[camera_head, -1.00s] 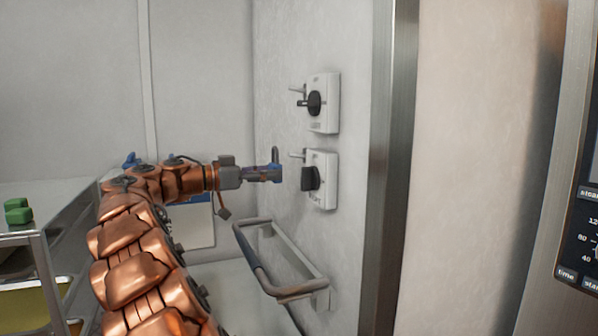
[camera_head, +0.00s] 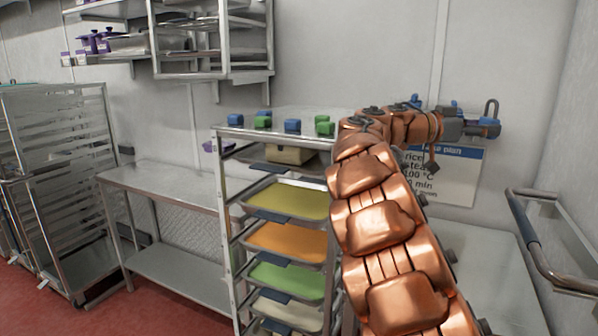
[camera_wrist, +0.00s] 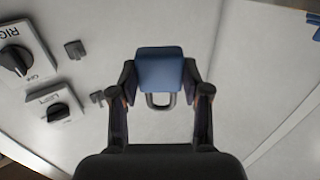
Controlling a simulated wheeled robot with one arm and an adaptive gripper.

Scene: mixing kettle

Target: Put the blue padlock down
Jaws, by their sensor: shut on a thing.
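The blue padlock (camera_wrist: 160,68) is in my gripper (camera_wrist: 159,78) in the wrist view, with a finger on each side of its body. Its grey shackle (camera_wrist: 160,101) points toward the palm.
A rack (camera_head: 224,133) with coloured trays has small blue and green blocks (camera_head: 292,126) on its top, left of my arm. A steel table (camera_head: 160,185) stands further left. A handrail (camera_head: 535,240) is at the right. The wrist view shows two switch boxes (camera_wrist: 22,55) (camera_wrist: 55,108).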

